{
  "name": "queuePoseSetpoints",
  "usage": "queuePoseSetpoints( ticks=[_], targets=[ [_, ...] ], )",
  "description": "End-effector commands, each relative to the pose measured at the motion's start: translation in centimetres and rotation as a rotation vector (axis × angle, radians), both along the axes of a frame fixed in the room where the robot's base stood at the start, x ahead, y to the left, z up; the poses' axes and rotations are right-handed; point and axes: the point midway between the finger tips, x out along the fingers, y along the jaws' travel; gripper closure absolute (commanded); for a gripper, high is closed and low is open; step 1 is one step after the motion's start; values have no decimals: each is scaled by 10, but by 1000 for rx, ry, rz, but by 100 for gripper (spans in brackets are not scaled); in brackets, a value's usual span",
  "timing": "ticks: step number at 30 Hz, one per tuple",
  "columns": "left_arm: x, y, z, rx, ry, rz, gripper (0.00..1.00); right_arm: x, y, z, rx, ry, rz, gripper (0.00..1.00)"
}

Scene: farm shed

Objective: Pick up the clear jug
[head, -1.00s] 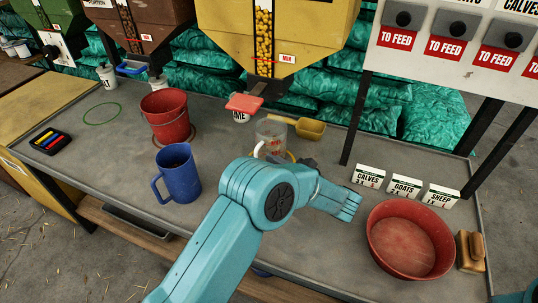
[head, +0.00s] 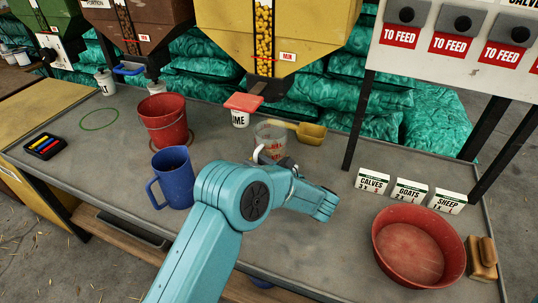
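The clear jug (head: 270,133) stands upright near the middle of the bench, with red markings on its side and a pale handle (head: 259,154) toward me. My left arm comes in from the bottom and reaches up to the jug. The dark part of my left gripper (head: 278,163) is at the jug's lower side, close to the handle. My own wrist hides most of the fingers, so I cannot tell whether they touch or close on the handle. The jug's base is partly hidden. My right gripper is not in view.
A blue jug (head: 173,177) and red bucket (head: 164,121) stand left of the clear jug. The lime tub (head: 241,115) and yellow scoop (head: 311,133) are close behind it. A red bowl (head: 418,247), brush (head: 482,257) and label cards (head: 410,191) are at right.

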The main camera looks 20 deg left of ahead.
Motion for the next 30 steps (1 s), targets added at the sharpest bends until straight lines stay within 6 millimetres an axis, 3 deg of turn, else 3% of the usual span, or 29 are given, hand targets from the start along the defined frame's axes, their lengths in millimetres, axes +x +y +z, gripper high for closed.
queuePoseSetpoints(
  ticks=[4,12,15,30],
  targets=[
    [6,18,0,-1,-2,1,75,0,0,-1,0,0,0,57],
    [7,21,0,0,-1,-1,75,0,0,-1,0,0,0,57],
    [7,21,0,0,-1,-1,100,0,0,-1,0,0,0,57],
    [7,21,0,-1,0,-1,100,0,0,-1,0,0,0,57]
  ],
)
